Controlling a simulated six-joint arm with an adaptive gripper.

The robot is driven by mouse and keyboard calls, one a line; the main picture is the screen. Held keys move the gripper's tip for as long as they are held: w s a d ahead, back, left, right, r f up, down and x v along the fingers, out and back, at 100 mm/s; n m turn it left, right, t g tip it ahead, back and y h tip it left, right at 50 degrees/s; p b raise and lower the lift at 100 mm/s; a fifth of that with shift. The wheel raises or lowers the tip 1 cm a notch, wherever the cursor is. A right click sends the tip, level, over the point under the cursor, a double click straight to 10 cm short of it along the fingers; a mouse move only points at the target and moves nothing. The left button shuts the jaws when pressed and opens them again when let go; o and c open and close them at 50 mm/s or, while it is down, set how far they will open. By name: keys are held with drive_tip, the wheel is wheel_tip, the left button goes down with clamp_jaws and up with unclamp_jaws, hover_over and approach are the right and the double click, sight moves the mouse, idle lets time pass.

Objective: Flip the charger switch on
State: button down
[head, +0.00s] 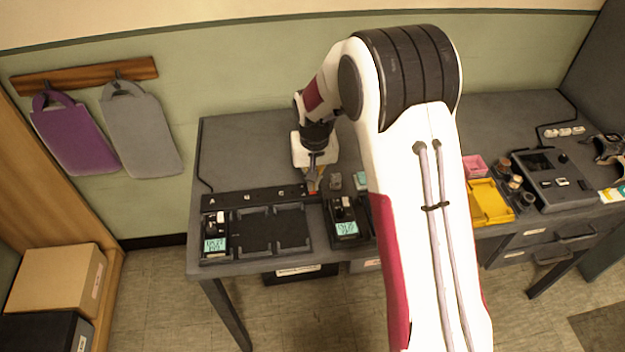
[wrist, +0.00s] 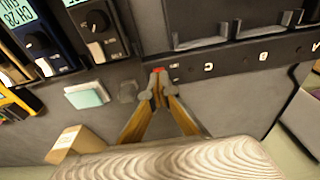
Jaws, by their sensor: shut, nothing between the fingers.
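The charger (head: 255,228) is a dark rack at the left of the desk, with a lettered strip along its back edge. It also shows upside down in the wrist view (wrist: 240,52). A small red switch (wrist: 158,70) sits at the strip's end, beside my fingertips; whether it is on or off cannot be told. My gripper (head: 314,186) points down at that end of the strip. In the wrist view my gripper (wrist: 159,92) has its fingers together and empty, with tips at or very near the switch. Contact is unclear.
A handheld unit with a lit screen (head: 215,243) stands in the charger's left bay. Another unit (head: 345,222) stands just right of the charger. A small grey block (wrist: 128,92) and a teal pad (wrist: 87,95) lie near my fingers. A yellow tray (head: 490,203) is farther right.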

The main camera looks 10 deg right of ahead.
drive_tip(key=shift+r, duration=0.15)
wheel_tip(320, 180, up, 14)
drive_tip(key=s, duration=0.2)
drive_tip(key=shift+f, duration=0.2)
idle(0.6)
idle(0.6)
drive_tip(key=s+d+r+t, duration=0.1)
drive_tip(key=s+d+r, duration=0.1)
drive_tip(key=s, duration=0.8)
drive_tip(key=s+d+r+t, duration=0.1)
drive_tip(key=s+r, duration=0.4)
drive_tip(key=s, duration=0.6)
drive_tip(key=s+d+r+t, duration=0.2)
drive_tip(key=s+d+r, duration=0.2)
drive_tip(key=s, duration=0.6)
drive_tip(key=shift+s, duration=0.35)
drive_tip(key=shift+f, duration=0.1)
drive_tip(key=c, duration=2)
unclamp_jaws()
drive_tip(key=shift+c, duration=0.2)
